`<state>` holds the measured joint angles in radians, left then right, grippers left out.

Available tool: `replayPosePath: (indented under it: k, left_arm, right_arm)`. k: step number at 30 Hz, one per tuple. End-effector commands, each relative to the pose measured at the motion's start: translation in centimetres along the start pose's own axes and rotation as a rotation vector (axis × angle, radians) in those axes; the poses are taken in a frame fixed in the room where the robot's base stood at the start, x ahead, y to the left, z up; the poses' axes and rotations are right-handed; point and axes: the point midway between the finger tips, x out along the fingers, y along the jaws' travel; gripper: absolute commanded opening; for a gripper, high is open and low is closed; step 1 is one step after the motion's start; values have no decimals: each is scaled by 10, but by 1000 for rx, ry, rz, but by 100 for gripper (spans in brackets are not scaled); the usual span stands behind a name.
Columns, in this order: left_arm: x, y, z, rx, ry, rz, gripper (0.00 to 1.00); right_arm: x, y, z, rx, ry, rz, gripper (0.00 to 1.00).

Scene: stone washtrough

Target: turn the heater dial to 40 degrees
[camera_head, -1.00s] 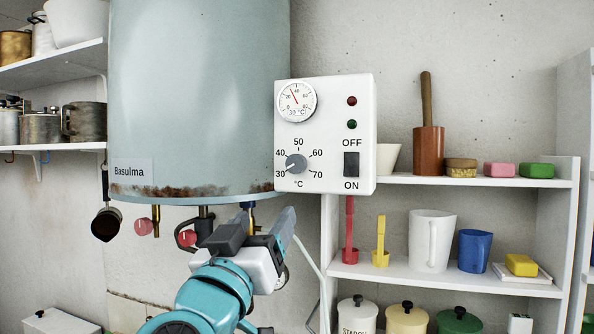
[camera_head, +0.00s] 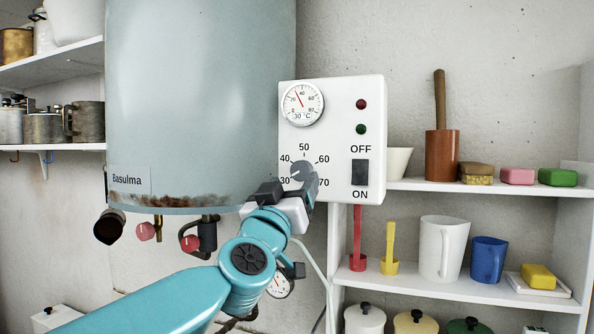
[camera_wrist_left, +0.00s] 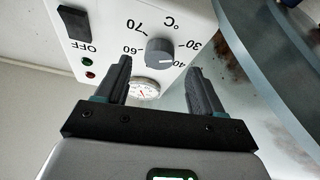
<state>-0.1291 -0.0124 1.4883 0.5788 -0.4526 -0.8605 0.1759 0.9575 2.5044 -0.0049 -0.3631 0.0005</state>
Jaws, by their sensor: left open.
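The heater dial (camera_head: 302,172) is a grey knob low on the white control box, ringed by marks from 30 to 70 °C. My left gripper (camera_head: 290,184) is in front of it and hides its lower part. In the left wrist view the dial (camera_wrist_left: 160,51) shows upside down between the tips of my open, empty left gripper (camera_wrist_left: 158,66), with a gap on both sides. Whether the tips reach as deep as the dial I cannot tell. The dial's white mark appears to point between 30 and 40. My right gripper is out of view.
The white control box (camera_head: 338,130) also carries a thermometer gauge (camera_head: 303,104), two lamps and a black ON/OFF switch (camera_head: 360,172). The pale blue boiler (camera_head: 200,100) is left of it. Shelves (camera_head: 480,188) with soaps and cups stand at right.

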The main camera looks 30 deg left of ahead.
Motion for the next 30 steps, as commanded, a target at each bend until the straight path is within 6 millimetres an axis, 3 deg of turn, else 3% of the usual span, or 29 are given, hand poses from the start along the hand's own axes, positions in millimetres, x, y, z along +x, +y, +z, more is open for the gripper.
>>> replayPosePath:
  k: [6, 16, 17, 21, 22, 30]
  left_arm:
    - [30, 0, 1, 1, -2, 0, 68]
    - [35, 0, 2, 1, 0, -1, 68]
    - [35, 0, 2, 1, 0, -1, 64]
    - [34, 0, 2, 1, 0, 0, 19]
    - [34, 0, 2, 1, -1, 0, 11]
    - [35, 0, 3, 8, -3, 3, 12]
  right_arm:
    - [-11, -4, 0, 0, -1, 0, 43]
    - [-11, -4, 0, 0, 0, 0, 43]
    - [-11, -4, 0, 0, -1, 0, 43]
    - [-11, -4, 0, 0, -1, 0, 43]
    - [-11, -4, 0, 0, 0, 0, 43]
    - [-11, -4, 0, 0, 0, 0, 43]
